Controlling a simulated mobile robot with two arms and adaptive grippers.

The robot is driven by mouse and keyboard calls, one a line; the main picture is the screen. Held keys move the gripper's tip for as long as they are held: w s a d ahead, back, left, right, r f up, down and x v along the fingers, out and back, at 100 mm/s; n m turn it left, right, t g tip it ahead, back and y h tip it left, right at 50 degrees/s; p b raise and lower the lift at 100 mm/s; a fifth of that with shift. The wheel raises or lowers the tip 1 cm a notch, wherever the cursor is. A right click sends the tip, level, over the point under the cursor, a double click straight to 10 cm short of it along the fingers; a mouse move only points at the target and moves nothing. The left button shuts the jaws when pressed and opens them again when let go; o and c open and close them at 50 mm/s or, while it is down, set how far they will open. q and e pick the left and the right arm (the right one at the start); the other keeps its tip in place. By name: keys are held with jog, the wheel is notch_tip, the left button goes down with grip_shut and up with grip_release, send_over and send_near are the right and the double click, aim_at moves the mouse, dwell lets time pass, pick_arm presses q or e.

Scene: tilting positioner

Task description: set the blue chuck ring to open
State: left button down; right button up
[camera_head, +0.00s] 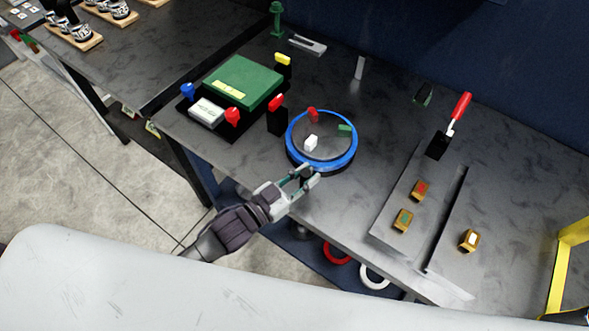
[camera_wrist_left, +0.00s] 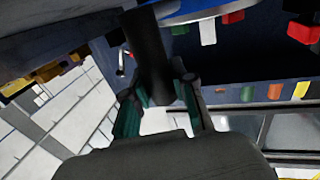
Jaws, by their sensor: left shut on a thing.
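The blue chuck ring (camera_head: 351,157) sits around a dark disc on the bench in the head view. In the left wrist view, the dark handle (camera_wrist_left: 150,55) runs down between the gripper's fingers (camera_wrist_left: 160,108), and a strip of the blue ring (camera_wrist_left: 195,10) shows at the top. The fingers hide part of the handle. My right gripper is not in view.
Left of the ring are a green box (camera_head: 243,80) and red, blue and yellow knobs. The bench's front edge runs close below the ring.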

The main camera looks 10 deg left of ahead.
pick_arm(q)
jog(key=shift+d, duration=1.5)
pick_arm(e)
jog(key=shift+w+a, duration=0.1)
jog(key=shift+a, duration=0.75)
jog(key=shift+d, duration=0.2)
pick_arm(q)
jog(key=c, duration=0.9)
grip_release()
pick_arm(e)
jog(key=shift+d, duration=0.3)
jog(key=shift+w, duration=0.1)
pick_arm(q)
jog(key=shift+s+a, duration=0.15)
jog(key=v, duration=1.1)
jog(key=shift+s+a, duration=0.1)
jog(key=shift+s, duration=0.25)
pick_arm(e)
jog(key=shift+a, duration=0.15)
